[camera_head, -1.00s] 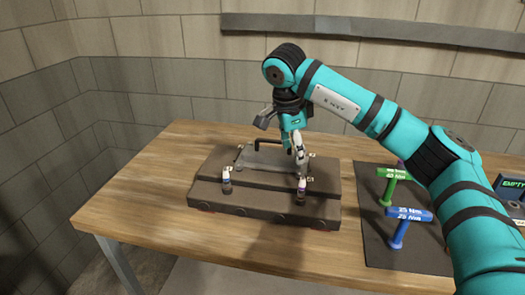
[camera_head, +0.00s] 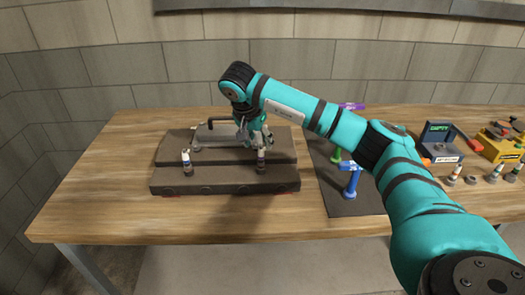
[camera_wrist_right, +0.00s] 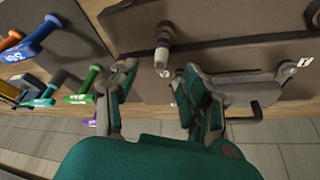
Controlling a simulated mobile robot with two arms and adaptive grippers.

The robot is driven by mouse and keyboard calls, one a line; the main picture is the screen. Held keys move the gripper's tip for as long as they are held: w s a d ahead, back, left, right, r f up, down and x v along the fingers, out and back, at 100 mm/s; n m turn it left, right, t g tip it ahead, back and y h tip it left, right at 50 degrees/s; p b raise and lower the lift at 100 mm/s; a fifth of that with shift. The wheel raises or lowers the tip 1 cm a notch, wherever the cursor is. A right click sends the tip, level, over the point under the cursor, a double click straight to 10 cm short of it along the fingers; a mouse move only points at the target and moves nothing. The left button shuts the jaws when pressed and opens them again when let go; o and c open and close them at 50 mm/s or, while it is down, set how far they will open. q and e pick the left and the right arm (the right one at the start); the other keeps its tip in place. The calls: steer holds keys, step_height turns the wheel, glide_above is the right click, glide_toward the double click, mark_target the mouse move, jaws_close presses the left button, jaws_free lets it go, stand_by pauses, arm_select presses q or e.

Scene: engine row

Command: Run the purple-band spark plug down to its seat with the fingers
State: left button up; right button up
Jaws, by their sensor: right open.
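The purple-band spark plug (camera_wrist_right: 162,52) has a white top and a purple band. It stands in the front of the dark engine block (camera_head: 220,180), at the right plug position (camera_head: 261,162) in the head view. My right gripper (camera_head: 255,138) is just above and behind it in the head view. In the wrist view the fingers (camera_wrist_right: 158,80) are spread apart and empty, with the plug beyond the gap between them. How deep the plug sits is too small to tell. My left gripper is in no view.
A second plug (camera_head: 186,162) stands at the block's left. A dark mat with a blue-handled tool (camera_head: 351,180) and a green one lies right of the block. A box marked EMPTY (camera_head: 440,140), a yellow box (camera_head: 500,141) and several plugs stand farther right. The table's left is clear.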

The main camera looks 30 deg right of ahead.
mark_target(262, 154)
steer(key=p+x, duration=0.1)
steer(key=x, duration=0.5)
steer(key=shift+d+f, duration=0.1)
steer(key=shift+x, duration=0.85)
steer(key=c, duration=0.7)
steer(key=shift+w+f, duration=0.1)
steer(key=shift+w, duration=0.05)
jaws_close()
